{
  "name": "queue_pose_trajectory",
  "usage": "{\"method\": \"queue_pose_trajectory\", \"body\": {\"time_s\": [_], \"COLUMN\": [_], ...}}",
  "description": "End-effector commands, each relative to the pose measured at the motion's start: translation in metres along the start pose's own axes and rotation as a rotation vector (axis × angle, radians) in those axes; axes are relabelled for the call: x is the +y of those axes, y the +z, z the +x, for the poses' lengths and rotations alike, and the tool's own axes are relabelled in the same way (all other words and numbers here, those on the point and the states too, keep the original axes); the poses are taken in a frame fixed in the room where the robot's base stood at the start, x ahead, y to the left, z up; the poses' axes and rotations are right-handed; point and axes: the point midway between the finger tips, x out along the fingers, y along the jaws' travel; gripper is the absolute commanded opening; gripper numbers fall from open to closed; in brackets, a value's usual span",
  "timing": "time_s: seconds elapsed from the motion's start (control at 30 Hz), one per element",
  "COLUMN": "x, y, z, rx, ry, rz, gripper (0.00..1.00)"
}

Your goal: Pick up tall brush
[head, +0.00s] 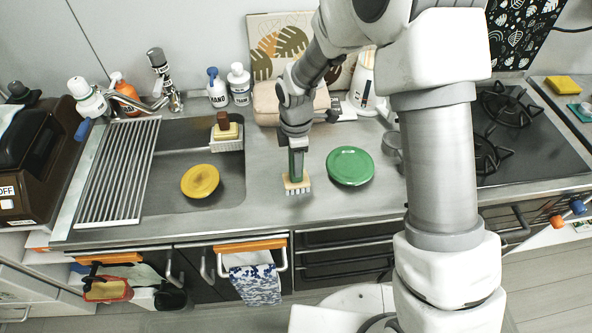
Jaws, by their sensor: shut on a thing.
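A tall brush (296,182) stands upright, bristles down, on the steel counter between the sink and a green plate. It has a green handle, a tan block and pale bristles. My gripper (296,150) is above it, shut on the top of the green handle. The fingers hide the handle's upper end. The bristles appear at counter level, but I cannot tell whether they touch it.
The green plate (350,166) lies close right of the brush. A yellow plate (200,181) is in the sink (228,190) to the left. A beige toaster-like box (265,104) stands behind. The black stove (520,150) is at the right.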

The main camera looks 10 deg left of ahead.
Motion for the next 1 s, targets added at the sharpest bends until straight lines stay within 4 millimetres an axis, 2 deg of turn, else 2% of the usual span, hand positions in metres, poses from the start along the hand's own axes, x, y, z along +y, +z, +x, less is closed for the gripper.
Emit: {"method": "queue_pose_trajectory", "body": {"time_s": [0.67, 0.87, 1.0], "x": [0.000, 0.001, -0.001], "y": [0.000, 0.001, 0.002], "z": [-0.003, -0.019, -0.045], "rx": [0.000, 0.000, 0.000], "ry": [0.001, 0.004, 0.005], "rz": [0.000, 0.002, 0.003], "gripper": [0.00, 0.00, 0.00]}}
